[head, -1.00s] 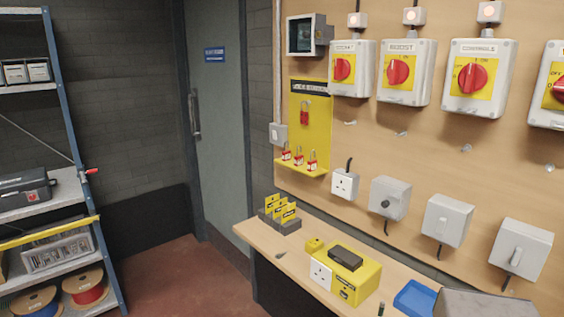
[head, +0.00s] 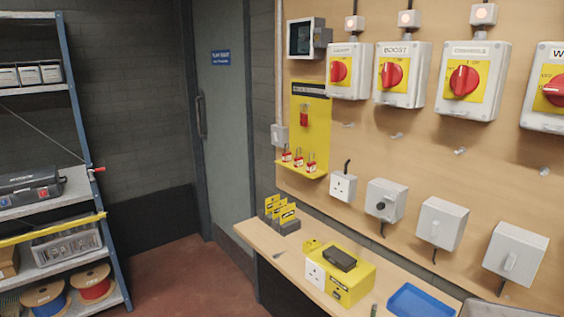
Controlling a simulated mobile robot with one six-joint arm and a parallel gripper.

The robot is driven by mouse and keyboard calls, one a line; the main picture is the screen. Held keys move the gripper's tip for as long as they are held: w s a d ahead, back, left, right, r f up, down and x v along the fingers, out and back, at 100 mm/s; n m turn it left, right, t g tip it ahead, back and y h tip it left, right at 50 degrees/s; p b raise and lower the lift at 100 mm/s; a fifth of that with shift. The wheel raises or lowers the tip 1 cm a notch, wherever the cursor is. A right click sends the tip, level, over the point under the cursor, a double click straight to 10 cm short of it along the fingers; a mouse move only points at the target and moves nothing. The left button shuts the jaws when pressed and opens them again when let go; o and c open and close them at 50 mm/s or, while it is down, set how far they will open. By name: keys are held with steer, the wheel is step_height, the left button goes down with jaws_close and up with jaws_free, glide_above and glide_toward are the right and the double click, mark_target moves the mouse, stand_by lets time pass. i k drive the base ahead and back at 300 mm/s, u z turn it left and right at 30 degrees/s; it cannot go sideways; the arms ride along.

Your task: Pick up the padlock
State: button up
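Several red padlocks with metal shackles show on the yellow lockout board (head: 317,130) on the wooden wall panel. A row of them stands on the board's bottom ledge: a left padlock (head: 287,155), a middle padlock (head: 298,160) and a right padlock (head: 311,166). A red item (head: 304,118), which looks like a hasp or another padlock, hangs higher on the board. My gripper is not in view.
A narrow wooden bench (head: 262,236) runs below the board, holding a yellow box (head: 354,285), a card holder (head: 285,222) and a blue tray (head: 412,301). Isolator switches (head: 405,75) line the panel. Shelving (head: 72,197) stands left; red floor (head: 185,270) between is clear.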

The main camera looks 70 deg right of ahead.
mark_target(287, 157)
steer(key=z, duration=0.1)
steer(key=i, duration=0.95)
steer(key=u, duration=0.1)
